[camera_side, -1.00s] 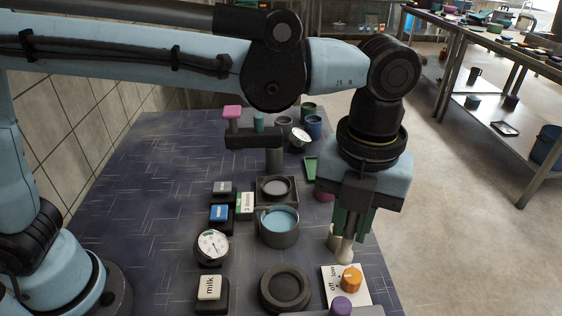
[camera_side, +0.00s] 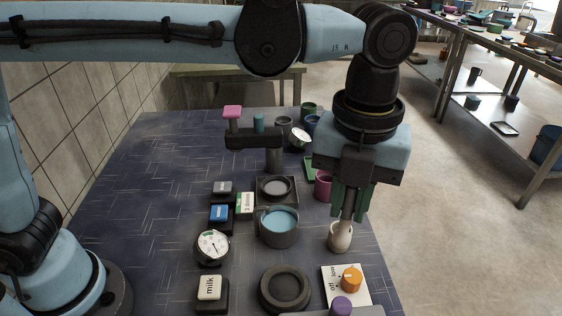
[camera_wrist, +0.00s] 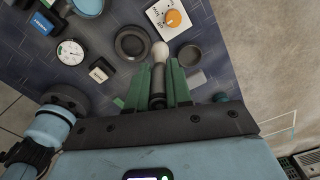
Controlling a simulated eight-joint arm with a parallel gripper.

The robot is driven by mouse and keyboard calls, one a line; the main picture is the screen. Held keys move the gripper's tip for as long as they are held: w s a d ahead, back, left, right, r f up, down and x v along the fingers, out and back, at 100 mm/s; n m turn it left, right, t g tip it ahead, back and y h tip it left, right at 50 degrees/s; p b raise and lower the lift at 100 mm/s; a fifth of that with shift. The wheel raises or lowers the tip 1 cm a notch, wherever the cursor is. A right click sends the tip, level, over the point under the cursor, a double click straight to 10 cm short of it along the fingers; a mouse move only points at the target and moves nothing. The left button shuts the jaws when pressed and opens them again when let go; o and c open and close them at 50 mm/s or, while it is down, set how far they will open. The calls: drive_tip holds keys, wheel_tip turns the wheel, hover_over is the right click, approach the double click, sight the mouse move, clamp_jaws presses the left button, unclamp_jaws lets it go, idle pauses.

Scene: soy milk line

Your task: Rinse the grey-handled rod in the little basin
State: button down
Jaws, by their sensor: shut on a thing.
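My gripper (camera_side: 350,203) is shut on the grey-handled rod (camera_wrist: 158,82), with the grey handle between its green fingers. It points down on the right side of the table. A pale, rounded shape (camera_side: 340,238) shows below the fingers in the side view, and a pale end (camera_wrist: 160,50) shows past the handle in the wrist view. I cannot tell whether it touches anything. A round grey pot with blue liquid (camera_side: 279,236), which looks like the little basin, stands left of the gripper. It shows partly at the wrist view's top edge (camera_wrist: 88,5).
A dark round ring dish (camera_side: 285,289) and a white panel with an orange knob (camera_side: 351,279) are at the front. A gauge (camera_side: 212,246) and a milk label block (camera_side: 210,287) stand left. A pink cup (camera_side: 323,185) is behind the gripper. The table's left side is clear.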

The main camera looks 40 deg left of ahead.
drive_tip(key=w+a+f+n, duration=0.2)
drive_tip(key=a+n, duration=0.2)
drive_tip(key=a, duration=0.3)
drive_tip(key=w+a+f+n, duration=0.2)
drive_tip(key=a+n, duration=0.2)
drive_tip(key=a, duration=0.3)
drive_tip(key=shift+w+a+f, duration=0.1)
drive_tip(key=shift+f, duration=2.15)
drive_tip(key=shift+w+a+f, duration=0.1)
drive_tip(key=shift+f, duration=2.15)
drive_tip(key=shift+s+d, duration=0.1)
drive_tip(key=shift+s+d, duration=0.2)
drive_tip(key=shift+s, duration=0.05)
drive_tip(key=shift+w+d, duration=0.1)
drive_tip(key=shift+w, duration=0.35)
drive_tip(key=shift+w+a, duration=0.3)
